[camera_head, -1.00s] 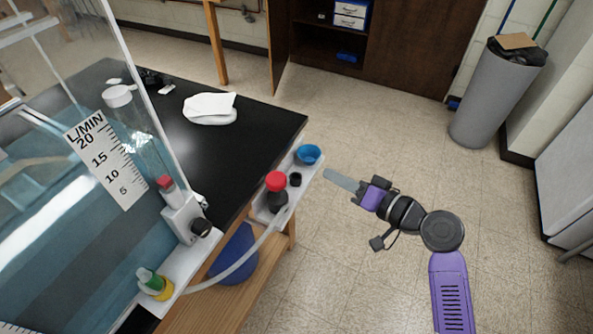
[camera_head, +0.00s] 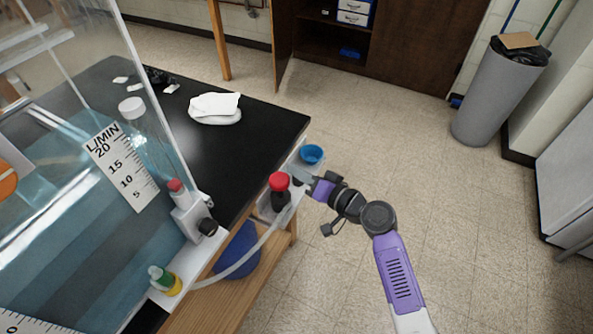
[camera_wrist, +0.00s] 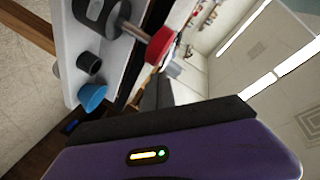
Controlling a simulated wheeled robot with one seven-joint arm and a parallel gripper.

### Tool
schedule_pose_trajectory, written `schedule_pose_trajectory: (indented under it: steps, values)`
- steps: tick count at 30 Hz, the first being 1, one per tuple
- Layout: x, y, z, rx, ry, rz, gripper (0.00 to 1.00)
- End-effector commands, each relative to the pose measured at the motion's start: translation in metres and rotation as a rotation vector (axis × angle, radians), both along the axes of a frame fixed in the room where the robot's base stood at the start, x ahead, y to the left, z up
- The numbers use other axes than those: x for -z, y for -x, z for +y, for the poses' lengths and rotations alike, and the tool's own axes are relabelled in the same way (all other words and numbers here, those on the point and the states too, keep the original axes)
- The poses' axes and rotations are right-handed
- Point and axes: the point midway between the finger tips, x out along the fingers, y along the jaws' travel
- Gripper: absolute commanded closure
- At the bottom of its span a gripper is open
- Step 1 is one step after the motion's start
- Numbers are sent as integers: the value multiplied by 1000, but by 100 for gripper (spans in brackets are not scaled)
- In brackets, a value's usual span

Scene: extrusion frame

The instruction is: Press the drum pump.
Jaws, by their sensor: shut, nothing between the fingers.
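The likely drum pump is the red-topped dark piece (camera_head: 280,185) on the small white shelf at the table's side. In the wrist view its red knob (camera_wrist: 161,46) sits on a thin rod from a dark round body (camera_wrist: 103,14). My gripper (camera_head: 301,176) is shut and empty, just right of the pump and partly over the shelf. It appears close to the red knob, but I cannot tell whether it touches. In the wrist view my purple gripper body fills the bottom, and the fingertips are hard to make out.
A blue cup (camera_head: 311,154) and a small black cup (camera_wrist: 89,63) stand on the white shelf (camera_head: 266,213). A clear hose (camera_head: 245,262) runs from the shelf to the clear-walled tank. The black table (camera_head: 200,155) lies left. Open floor lies right, with a grey bin (camera_head: 494,100) beyond.

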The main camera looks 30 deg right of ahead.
Motion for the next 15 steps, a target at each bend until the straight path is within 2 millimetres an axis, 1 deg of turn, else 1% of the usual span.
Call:
schedule_pose_trajectory:
  steps: [4,15]
  values:
    - [4,1,4,1,-1,1,100]
    - [6,1,4,0,0,0,100]
